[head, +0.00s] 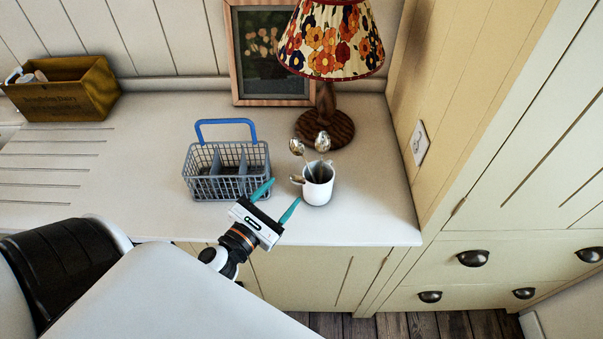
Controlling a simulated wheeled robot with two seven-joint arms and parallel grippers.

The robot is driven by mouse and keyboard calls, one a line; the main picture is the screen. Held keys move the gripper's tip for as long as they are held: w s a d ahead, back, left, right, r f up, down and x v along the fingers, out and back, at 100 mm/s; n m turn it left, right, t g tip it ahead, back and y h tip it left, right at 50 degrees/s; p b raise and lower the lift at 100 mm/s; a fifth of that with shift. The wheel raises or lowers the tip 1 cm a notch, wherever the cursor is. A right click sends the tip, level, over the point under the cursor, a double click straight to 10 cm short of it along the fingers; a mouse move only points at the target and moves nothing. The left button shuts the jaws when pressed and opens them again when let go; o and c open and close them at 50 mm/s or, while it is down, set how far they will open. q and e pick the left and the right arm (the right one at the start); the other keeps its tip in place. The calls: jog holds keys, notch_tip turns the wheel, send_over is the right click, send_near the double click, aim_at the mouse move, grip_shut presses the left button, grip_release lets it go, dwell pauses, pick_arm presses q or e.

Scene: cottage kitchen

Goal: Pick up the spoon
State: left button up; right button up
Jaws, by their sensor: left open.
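Two metal spoons stand upright in a white mug (317,191) on the counter, bowls up. One spoon (297,147) leans left and the other spoon (322,142) stands to its right. Their lower handles are hidden inside the mug, where something dark also shows. My left gripper (276,199) has teal fingers spread apart and nothing between them. It is at the front edge of the counter, just left of and in front of the mug, apart from the spoons. My right gripper is not in view.
A grey basket (226,187) with a blue handle stands left of the mug. A lamp (325,128) with a floral shade stands behind it, near a framed picture (271,60). A wooden crate (66,97) is at far left. Bare counter (375,205) lies right of the mug.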

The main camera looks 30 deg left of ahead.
aim_at(298, 178)
pick_arm(q)
jog(key=w+p, duration=0.1)
jog(key=w, duration=0.1)
jog(key=w+p, duration=0.1)
jog(key=w, duration=0.1)
jog(key=w+p, duration=0.1)
jog(key=shift+w+d+r, duration=0.2)
jog(key=shift+w+d, duration=0.15)
jog(key=shift+w, duration=0.05)
jog(key=shift+w+f, duration=0.15)
jog(key=shift+w, duration=0.35)
jog(key=shift+s, duration=0.1)
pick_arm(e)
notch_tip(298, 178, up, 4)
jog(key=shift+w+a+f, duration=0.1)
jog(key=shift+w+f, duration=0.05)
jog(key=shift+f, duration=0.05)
pick_arm(q)
jog(key=c, duration=1)
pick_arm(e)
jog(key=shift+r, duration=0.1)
